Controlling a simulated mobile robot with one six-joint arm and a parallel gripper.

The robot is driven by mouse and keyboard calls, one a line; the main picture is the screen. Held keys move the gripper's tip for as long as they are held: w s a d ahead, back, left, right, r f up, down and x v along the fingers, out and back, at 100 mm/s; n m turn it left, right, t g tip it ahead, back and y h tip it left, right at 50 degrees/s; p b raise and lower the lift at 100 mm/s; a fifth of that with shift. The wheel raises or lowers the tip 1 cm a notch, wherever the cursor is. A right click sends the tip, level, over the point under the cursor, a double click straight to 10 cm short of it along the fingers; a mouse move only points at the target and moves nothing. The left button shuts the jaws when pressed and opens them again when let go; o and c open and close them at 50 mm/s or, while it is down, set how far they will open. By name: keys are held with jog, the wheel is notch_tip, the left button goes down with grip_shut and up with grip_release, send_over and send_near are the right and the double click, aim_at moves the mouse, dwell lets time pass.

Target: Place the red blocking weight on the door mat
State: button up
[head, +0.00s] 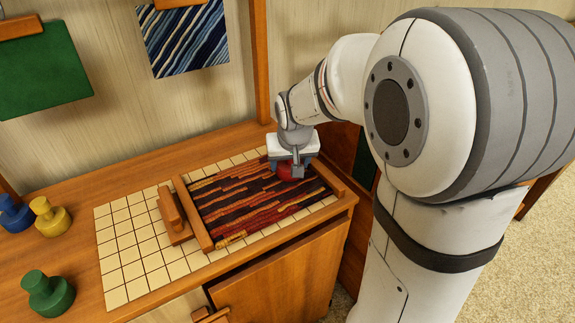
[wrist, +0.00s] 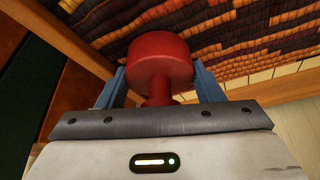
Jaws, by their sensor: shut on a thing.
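The red blocking weight (wrist: 160,62) is between the blue-grey fingers of my gripper (head: 288,167), which is shut on it. In the wrist view its wide round body points away from the palm and its narrow neck sits toward the palm. In the head view the weight (head: 285,174) shows partly, behind a finger. It is over the right part of a woven mat (head: 235,203) striped in black, red and orange, which lies between two wooden bars. I cannot tell whether the weight touches the mat.
A wooden bench top holds a cream grid (head: 122,262). A wooden handled block (head: 174,215) stands left of the mat. Blue (head: 14,215), yellow (head: 50,217) and green (head: 47,295) weights stand at the left. Green (head: 45,72) and blue striped (head: 185,40) cloths hang behind.

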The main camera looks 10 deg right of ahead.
dwell(0.3)
jog(key=shift+f, duration=0.2)
jog(key=o, duration=1.6)
jog(key=shift+r, duration=0.3)
jog(key=p+v, duration=0.3)
jog(key=v, duration=0.8)
jog(key=s+f+g, duration=0.1)
jog(key=s+f, duration=0.1)
jog(key=s, duration=0.3)
jog(key=s+f+g, duration=0.1)
jog(key=s+f, duration=0.2)
jog(key=s, duration=0.3)
jog(key=s+f+n+g, duration=0.1)
jog(key=s+f, duration=0.1)
jog(key=s, duration=0.4)
jog(key=shift+f, duration=0.3)
